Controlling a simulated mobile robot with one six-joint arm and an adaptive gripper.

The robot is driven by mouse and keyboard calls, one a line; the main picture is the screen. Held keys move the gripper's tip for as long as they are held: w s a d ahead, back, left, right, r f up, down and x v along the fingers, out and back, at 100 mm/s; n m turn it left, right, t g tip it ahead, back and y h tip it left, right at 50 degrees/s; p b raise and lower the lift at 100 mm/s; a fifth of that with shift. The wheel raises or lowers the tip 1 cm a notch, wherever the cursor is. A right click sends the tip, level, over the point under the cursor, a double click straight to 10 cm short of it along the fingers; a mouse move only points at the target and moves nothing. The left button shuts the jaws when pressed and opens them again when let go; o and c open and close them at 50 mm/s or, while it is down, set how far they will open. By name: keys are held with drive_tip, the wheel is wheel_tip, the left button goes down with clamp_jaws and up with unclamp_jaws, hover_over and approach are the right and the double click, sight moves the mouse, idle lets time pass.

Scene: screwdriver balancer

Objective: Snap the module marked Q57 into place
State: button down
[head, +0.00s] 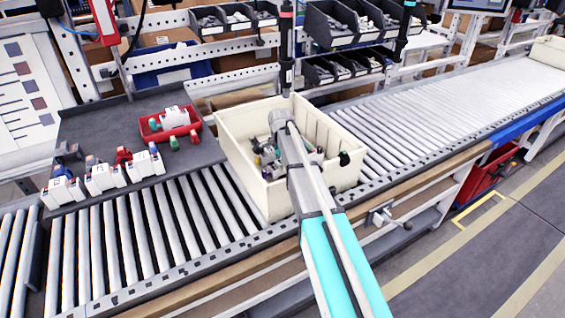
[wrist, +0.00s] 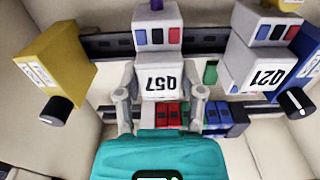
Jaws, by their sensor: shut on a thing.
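The white module marked Q57 (wrist: 158,80) is at the middle of the wrist view, with its label upside down, coloured windows and a purple part on top. My gripper (wrist: 158,112) has one finger on each side of it and is shut on it. In the head view my gripper (head: 280,150) is inside the cream bin (head: 240,190). A dark slotted rail (wrist: 110,45) runs behind Q57. I cannot tell whether Q57 is seated on the rail. The teal body of my gripper hides what lies directly below.
The white module Q21 (wrist: 258,65) stands right of Q57. A yellow box with a black knob (wrist: 55,70) is at left, a blue one (wrist: 300,75) at far right. Red and blue terminal blocks (wrist: 215,115) sit low. Other modules (head: 105,178) lie on the grey tray.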

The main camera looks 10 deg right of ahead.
drive_tip(key=shift+w+f, duration=0.1)
drive_tip(key=shift+w, duration=0.05)
idle(0.8)
drive_tip(key=shift+c, duration=0.6)
unclamp_jaws()
drive_tip(key=shift+r, duration=0.3)
wheel_tip(320, 180, up, 11)
drive_tip(key=p, duration=1.2)
drive_tip(key=shift+s+r, duration=0.2)
drive_tip(key=shift+s, duration=0.05)
